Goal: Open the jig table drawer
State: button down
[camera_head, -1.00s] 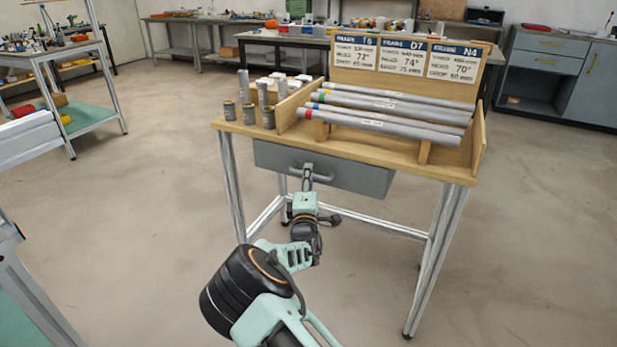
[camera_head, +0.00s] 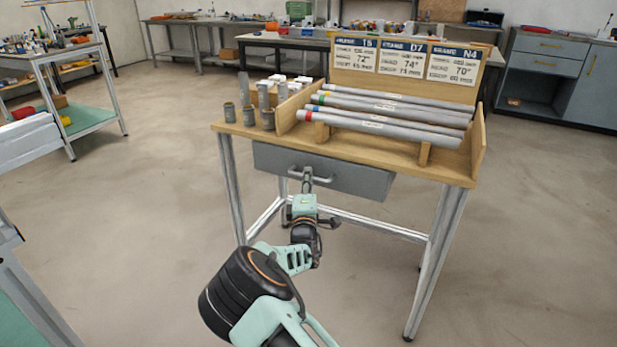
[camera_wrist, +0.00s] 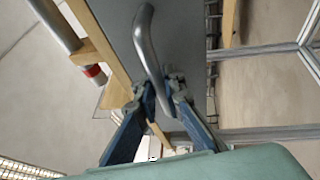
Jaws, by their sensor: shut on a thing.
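The grey jig table drawer (camera_head: 350,177) sits under the wooden top of the jig table (camera_head: 395,153). Its front looks flush or nearly so below the table top; I cannot tell any small gap. A curved metal bar handle (camera_head: 312,178) is on the drawer front, left of its middle. My gripper (camera_head: 307,181) reaches up to the handle from below. In the wrist view the drawer front (camera_wrist: 185,60) shows behind the handle (camera_wrist: 149,50), and my gripper's two blue-grey fingers (camera_wrist: 162,88) are shut around the handle's lower end.
On the table top lie several grey tubes (camera_head: 390,115) in a wooden rack, with short upright cylinders (camera_head: 248,115) at left. Table legs (camera_head: 437,260) stand on both sides of my arm. The floor (camera_head: 530,240) in front and to the right is clear.

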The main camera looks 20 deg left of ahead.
jog(key=s+a+p, duration=0.2)
jog(key=s, duration=2.2)
jog(key=shift+s+p, duration=0.2)
jog(key=shift+p, duration=0.1)
jog(key=c, duration=2.3)
grip_release()
jog(key=v, duration=1.2)
